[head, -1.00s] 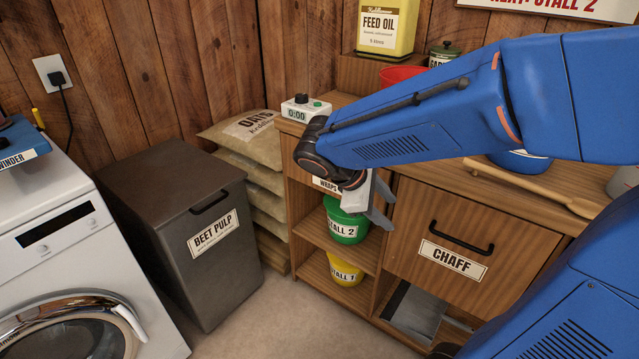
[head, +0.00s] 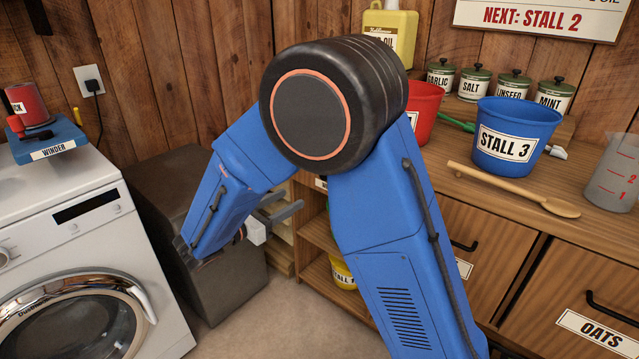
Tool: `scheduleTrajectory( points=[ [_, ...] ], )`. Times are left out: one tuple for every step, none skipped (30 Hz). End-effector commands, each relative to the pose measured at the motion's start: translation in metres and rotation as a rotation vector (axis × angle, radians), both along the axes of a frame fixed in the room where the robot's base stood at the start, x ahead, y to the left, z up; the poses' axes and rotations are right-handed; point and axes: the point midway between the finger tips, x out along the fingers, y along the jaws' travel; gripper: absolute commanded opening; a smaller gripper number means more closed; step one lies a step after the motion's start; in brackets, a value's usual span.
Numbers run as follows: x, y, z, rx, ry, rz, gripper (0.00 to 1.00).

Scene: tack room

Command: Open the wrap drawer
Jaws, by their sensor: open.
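The wrap drawer (head: 320,184) is at the top of the cabinet's left column in the head view. Only a sliver of its front and the edge of its white label show; my arm hides the rest, and I cannot see its handle. My gripper (head: 284,207) is open and empty, in front and to the left of the drawer. Its fingers point right, toward the cabinet, and appear apart from the drawer. My arm bends high in the middle of the view.
A blue Stall 3 bucket (head: 515,137), a wooden spoon (head: 520,192) and a measuring jug (head: 615,175) stand or lie on the countertop. A dark bin (head: 170,185) and a washing machine (head: 70,240) are at left. A yellow bucket (head: 342,274) sits on the low shelf.

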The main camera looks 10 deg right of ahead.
Motion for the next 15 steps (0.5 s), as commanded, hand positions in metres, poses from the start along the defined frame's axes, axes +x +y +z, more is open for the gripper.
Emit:
scheduleTrajectory(
  points=[
    [0.002,0.009,-0.003,-0.022,0.001,0.018,0.47],
    [0.003,0.013,-0.003,-0.032,0.002,0.025,0.47],
    [0.004,0.017,-0.004,-0.042,0.002,0.033,0.47],
    [0.005,0.018,-0.004,-0.048,0.003,0.038,0.47],
    [0.006,0.019,-0.004,-0.052,0.002,0.041,0.47],
    [0.007,0.019,-0.004,-0.055,0.002,0.043,0.47],
    [0.008,0.018,-0.004,-0.056,0.002,0.043,0.47],
    [0.009,0.016,-0.004,-0.056,0.002,0.043,0.47],
    [0.011,0.013,-0.004,-0.056,0.002,0.041,0.47],
    [0.013,0.01,-0.004,-0.055,0.002,0.041,0.47],
    [0.015,0.007,-0.004,-0.054,0.002,0.04,0.47],
    [0.018,0.002,-0.004,-0.053,0.002,0.04,0.47],
    [0.021,-0.002,-0.004,-0.053,0.002,0.04,0.47],
    [0.024,-0.006,-0.004,-0.053,0.002,0.04,0.47],
    [0.028,-0.011,-0.004,-0.053,0.002,0.039,0.47]
  ],
)
